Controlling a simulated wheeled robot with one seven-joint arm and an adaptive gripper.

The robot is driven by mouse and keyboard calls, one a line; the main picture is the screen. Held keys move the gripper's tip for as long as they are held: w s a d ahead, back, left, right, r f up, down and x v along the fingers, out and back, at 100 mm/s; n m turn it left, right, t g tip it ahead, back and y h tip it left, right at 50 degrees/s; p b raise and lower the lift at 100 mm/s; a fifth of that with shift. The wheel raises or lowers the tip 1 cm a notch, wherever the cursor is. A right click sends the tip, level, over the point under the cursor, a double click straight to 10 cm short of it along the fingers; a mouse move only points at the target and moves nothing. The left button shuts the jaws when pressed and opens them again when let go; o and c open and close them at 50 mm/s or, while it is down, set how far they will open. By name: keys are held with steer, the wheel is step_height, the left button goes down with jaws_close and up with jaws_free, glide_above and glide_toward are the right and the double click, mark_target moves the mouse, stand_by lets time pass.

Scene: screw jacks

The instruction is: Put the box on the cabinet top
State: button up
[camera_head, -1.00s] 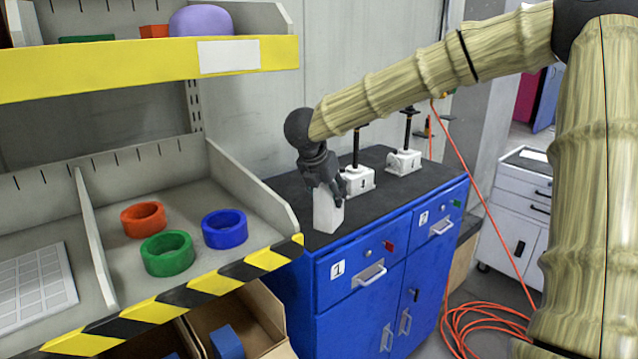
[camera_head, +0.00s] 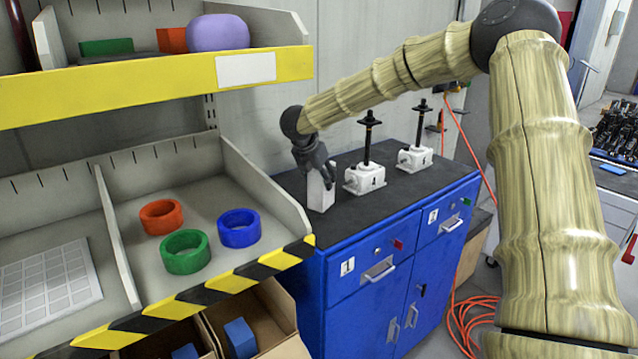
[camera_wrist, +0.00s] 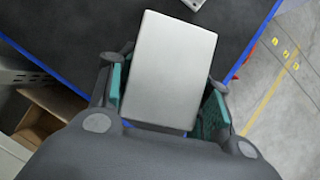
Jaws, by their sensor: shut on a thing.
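The box (camera_head: 319,192) is a small white-grey block standing upright at the left end of the blue cabinet's dark top (camera_head: 345,212). My gripper (camera_head: 318,167) is shut on the upper part of the box from above. In the wrist view the box (camera_wrist: 170,70) fills the middle, between the green-padded fingers of my gripper (camera_wrist: 165,100), with the dark cabinet top beneath it. The lower end of the box looks at or very near the cabinet top; I cannot tell for sure whether it touches.
Two white screw jacks (camera_head: 365,179) (camera_head: 414,159) with black spindles stand on the cabinet top to the right. A shelf (camera_head: 170,280) with red, green and blue rings is close on the left. An orange cable (camera_head: 470,320) lies on the floor.

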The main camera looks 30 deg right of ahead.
steer(key=shift+w+d+f+p, duration=0.1)
steer(key=shift+w+f+p, duration=0.2)
steer(key=shift+f+p, duration=0.45)
steer(key=shift+w+f+p, duration=0.25)
steer(key=shift+f+p, duration=0.1)
steer(key=shift+f, duration=0.65)
steer(key=o, duration=1.3)
steer(key=b+v, duration=0.3)
steer(key=v, duration=0.9)
